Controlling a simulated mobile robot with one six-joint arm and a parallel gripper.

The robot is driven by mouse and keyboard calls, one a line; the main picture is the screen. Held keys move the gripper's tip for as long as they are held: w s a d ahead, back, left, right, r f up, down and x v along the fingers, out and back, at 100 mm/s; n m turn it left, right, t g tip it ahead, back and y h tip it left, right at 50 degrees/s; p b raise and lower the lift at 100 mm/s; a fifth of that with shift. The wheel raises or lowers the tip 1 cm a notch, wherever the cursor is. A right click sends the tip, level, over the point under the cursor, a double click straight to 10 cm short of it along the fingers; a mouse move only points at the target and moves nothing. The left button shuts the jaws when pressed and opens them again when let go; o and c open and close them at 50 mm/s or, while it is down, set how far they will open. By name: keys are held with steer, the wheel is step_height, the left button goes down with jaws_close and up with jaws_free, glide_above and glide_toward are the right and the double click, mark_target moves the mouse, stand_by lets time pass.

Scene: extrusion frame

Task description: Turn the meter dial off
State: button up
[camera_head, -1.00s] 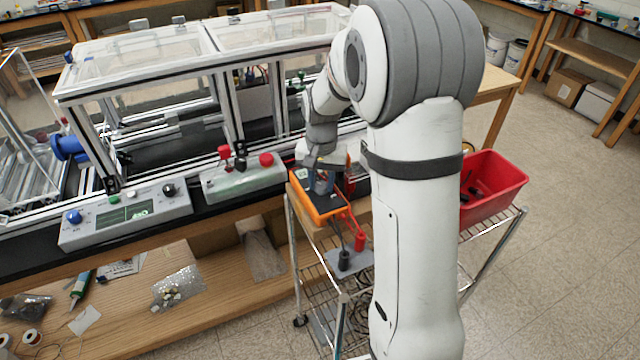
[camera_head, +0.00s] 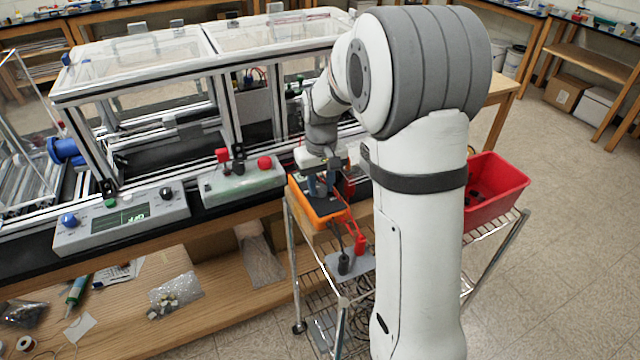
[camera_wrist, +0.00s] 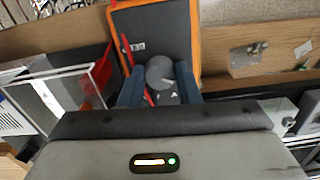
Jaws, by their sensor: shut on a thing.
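The meter (camera_head: 299,186) is an orange-edged box with a dark face. It lies on the wire cart beside the bench, under my gripper (camera_head: 319,184). In the head view the dial is hidden by my gripper.
Red and black probe leads (camera_head: 352,238) hang over the meter's front side. A red bin (camera_head: 497,192) stands right of my arm. A grey-green button box (camera_head: 240,186) and a control panel (camera_head: 122,217) line the bench edge at left. The framed machine stands behind.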

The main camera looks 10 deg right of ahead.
mark_target(321, 188)
stand_by(0.3)
steer(key=o, duration=1)
step_height(321, 188, up, 7)
steer(key=shift+r+b, duration=0.2)
steer(key=shift+b, duration=0.2)
steer(key=shift+r, duration=0.2)
